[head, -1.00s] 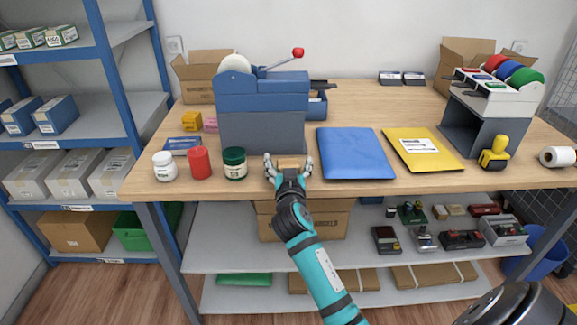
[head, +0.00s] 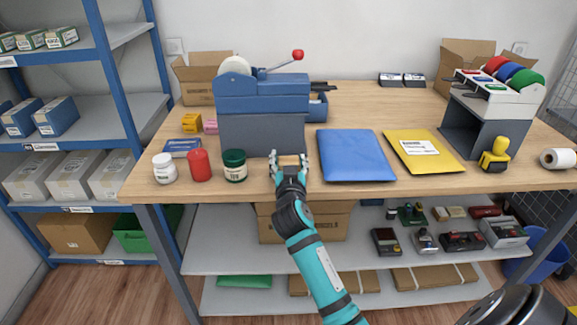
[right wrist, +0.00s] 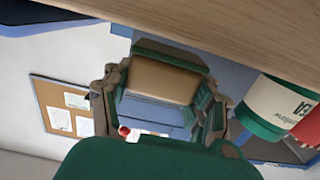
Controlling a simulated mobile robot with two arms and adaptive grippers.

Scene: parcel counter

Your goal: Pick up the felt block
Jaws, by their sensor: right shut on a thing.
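The felt block (head: 289,160) is small with a tan face. It is at the front edge of the table, just right of the blue-grey machine's front corner. My right gripper (head: 289,164) is shut on it, one finger on each side. In the right wrist view the block (right wrist: 167,80) sits between the two fingers of the gripper (right wrist: 165,98), its tan face showing. Its underside is hidden, so I cannot tell whether it touches the table. My left gripper is not in view.
The blue-grey machine (head: 262,130) stands close behind my gripper. A green jar (head: 234,166), a red container (head: 199,166) and a white jar (head: 164,168) stand to the left. A blue mailer (head: 355,155) lies just right, then a yellow mailer (head: 423,150).

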